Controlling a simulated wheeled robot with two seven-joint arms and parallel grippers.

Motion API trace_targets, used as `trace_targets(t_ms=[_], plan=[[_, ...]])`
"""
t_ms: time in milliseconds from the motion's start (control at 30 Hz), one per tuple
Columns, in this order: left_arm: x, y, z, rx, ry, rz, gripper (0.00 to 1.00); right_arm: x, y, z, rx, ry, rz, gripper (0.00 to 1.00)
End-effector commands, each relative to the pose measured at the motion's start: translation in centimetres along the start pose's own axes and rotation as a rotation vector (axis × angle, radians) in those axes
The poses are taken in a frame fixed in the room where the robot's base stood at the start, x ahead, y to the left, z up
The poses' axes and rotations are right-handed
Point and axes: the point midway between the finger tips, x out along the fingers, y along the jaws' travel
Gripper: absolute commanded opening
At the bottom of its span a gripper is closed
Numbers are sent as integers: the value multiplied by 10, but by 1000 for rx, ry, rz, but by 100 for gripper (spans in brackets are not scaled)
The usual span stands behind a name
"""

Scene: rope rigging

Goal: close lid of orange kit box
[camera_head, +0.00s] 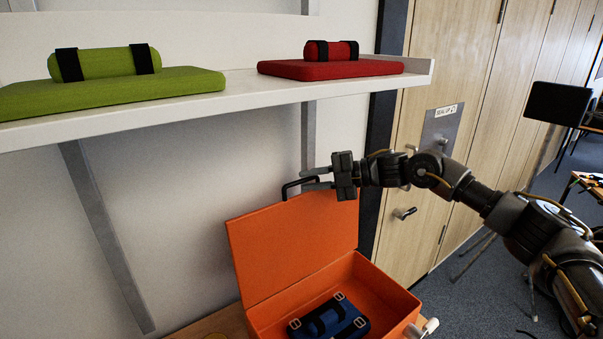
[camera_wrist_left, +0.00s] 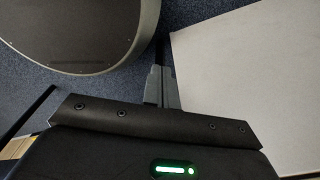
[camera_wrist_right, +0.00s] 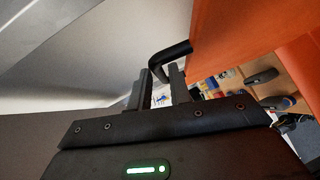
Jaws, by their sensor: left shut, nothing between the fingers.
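The orange kit box (camera_head: 392,304) stands below the shelf with its lid (camera_head: 290,246) raised, leaning back toward the wall. A black handle (camera_head: 292,187) sticks up from the lid's top edge; it also shows in the right wrist view (camera_wrist_right: 170,55). My right gripper (camera_head: 317,178) is at the lid's top edge by this handle. Its fingers (camera_wrist_right: 158,85) are apart, with the handle's bent end at their tips; I cannot tell if they touch it. A blue pouch (camera_head: 330,318) lies inside the box. My left gripper (camera_wrist_left: 161,85) is shut and empty, seen only in its wrist view.
A white shelf (camera_head: 230,99) above the box carries a green case (camera_head: 110,90) and a red case (camera_head: 330,68). Wooden cabinet doors (camera_head: 465,75) stand behind my right arm. A pale flat surface (camera_wrist_left: 250,80) and a round dark object (camera_wrist_left: 75,30) flank my left gripper.

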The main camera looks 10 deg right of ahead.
Motion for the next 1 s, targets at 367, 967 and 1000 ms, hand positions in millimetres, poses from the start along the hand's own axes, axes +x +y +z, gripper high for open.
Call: trace_targets(t_ms=[367,967,1000], plan=[[-14,-1,-8,0,10,-1,0,27,0,1,1,-2,0,20],[-14,0,-4,0,4,0,0,27,-1,1,1,-2,0,0],[-13,0,-4,0,4,0,0,27,-1,1,1,-2,0,0]])
